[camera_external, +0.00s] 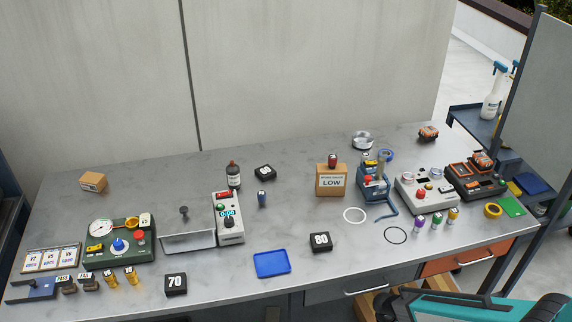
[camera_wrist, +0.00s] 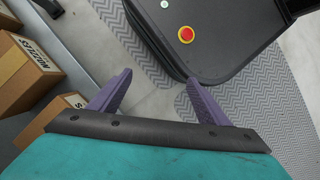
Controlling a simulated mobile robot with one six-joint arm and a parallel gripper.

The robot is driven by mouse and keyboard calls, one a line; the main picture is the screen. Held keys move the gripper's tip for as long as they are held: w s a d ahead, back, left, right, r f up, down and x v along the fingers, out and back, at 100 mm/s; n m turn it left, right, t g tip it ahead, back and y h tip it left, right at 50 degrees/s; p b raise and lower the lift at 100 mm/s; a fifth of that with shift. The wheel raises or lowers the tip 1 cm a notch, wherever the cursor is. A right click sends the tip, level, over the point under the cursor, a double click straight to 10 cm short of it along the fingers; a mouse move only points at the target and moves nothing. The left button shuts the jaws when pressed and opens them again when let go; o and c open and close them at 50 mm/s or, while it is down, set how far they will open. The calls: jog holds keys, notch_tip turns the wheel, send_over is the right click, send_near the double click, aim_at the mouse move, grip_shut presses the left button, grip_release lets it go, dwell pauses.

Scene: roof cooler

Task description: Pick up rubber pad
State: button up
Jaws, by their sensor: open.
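No single thing is plainly the rubber pad. Likely candidates are dark blocks on the grey table (camera_external: 220,270): one marked 70 (camera_external: 176,285) near the front edge, one marked 80 (camera_external: 321,242) right of the blue tray (camera_external: 272,264), and a small black one (camera_external: 265,172) farther back, its mark unclear. My gripper (camera_wrist: 158,78) is open and empty in the wrist view, its two purple fingers apart over the floor and my base. None of the blocks shows there. In the external view my teal arm is low at the right, off the table's front; the fingers cannot be made out.
A LOW carton (camera_external: 331,181), blue press (camera_external: 373,184) and battery charger (camera_external: 474,178) stand at the right. Cartons (camera_wrist: 28,75) lie left of my fingers.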

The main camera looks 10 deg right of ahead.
jog(key=w+a+f+n+t+b, duration=0.1)
jog(key=a+f+n+t+b, duration=0.15)
jog(key=a+n, duration=0.6)
jog(key=w+a+f+n+t+b, duration=0.2)
jog(key=a+f+n, duration=0.2)
jog(key=a, duration=0.9)
jog(key=w+a+f+n+t+b, duration=0.1)
jog(key=a+f+n+t+b, duration=0.15)
jog(key=a+n, duration=0.6)
jog(key=w+a+r+n+t+p, duration=0.1)
jog(key=w+a+r+n+t, duration=0.15)
jog(key=a+r, duration=0.8)
jog(key=w+a+r+n+t+p, duration=0.1)
jog(key=a+r+t, duration=0.3)
jog(key=a+r, duration=0.7)
jog(key=s+a+r+t+p, duration=0.1)
jog(key=a+r, duration=0.4)
jog(key=r, duration=0.6)
jog(key=s+a+r+n+t+y+p, duration=0.1)
jog(key=a+r, duration=0.4)
jog(key=r, duration=0.6)
jog(key=s+a+r+n+t+y+p, duration=0.1)
jog(key=a+r, duration=0.5)
jog(key=r, duration=0.6)
jog(key=s+t+p, duration=0.1)
jog(key=s+t, duration=0.1)
jog(key=t, duration=0.1)
jog(key=shift+s+t, duration=0.15)
jog(key=shift+t, duration=0.2)
